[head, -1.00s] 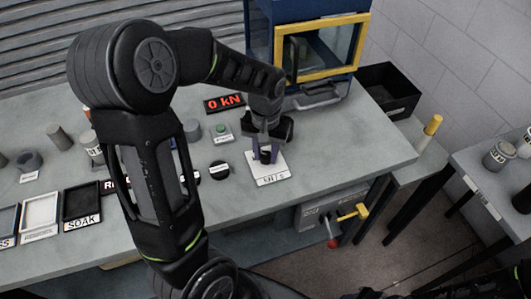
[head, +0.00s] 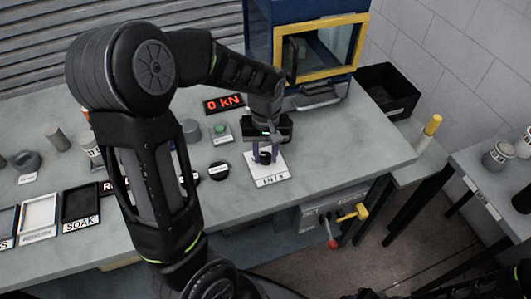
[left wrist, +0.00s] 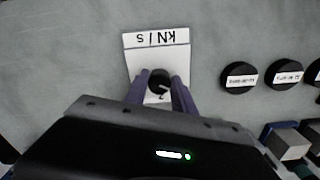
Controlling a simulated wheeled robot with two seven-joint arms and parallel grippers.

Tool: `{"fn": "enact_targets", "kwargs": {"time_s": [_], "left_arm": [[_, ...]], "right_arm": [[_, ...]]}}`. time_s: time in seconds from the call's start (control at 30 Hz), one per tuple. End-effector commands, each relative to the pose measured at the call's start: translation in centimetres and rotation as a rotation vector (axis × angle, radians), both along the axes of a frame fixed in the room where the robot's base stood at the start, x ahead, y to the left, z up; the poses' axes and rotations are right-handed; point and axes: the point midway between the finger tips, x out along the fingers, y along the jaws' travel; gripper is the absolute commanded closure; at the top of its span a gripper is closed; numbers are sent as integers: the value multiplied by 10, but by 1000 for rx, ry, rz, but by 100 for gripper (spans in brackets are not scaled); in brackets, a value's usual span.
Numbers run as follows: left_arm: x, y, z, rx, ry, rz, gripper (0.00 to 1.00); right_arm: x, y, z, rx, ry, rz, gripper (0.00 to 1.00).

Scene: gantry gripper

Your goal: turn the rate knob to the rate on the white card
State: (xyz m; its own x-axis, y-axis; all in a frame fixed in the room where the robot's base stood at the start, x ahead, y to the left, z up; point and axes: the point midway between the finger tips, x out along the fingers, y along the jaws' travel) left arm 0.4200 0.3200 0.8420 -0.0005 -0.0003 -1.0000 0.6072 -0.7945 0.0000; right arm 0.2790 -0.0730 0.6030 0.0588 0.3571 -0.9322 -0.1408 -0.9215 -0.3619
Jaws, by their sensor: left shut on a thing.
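The rate knob (head: 265,158) is a small black knob on a white plate (head: 272,172) marked kN/s, near the bench's front edge. My left gripper (head: 265,154) points down over it with one purple finger on each side, shut on it. In the left wrist view the knob (left wrist: 158,80) sits between the fingertips (left wrist: 159,85), and the plate (left wrist: 157,50) shows its kN/s print upside down. A small dark mark shows by the knob; I cannot read a setting. I cannot pick out a separate white card with a rate. My right gripper is out of view.
A red 0 kN display (head: 223,103), a green button box (head: 220,133) and a black labelled disc (head: 218,171) stand left of the plate. A blue machine with a yellow-framed window (head: 320,55) stands behind. Bare bench (head: 350,155) lies to the right.

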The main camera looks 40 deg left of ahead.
Motion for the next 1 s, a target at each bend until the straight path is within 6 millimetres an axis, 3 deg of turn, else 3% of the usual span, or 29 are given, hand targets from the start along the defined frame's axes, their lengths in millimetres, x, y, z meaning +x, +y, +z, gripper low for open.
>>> {"fn": "enact_targets", "kwargs": {"time_s": [0.27,0.63,1.0], "left_arm": [[0,0,0,0,-1,0,49],[1,0,5,0,-1,-1,48],[1,0,59,1,-6,0,48]], "right_arm": [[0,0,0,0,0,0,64],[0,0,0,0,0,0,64],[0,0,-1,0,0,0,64]]}}
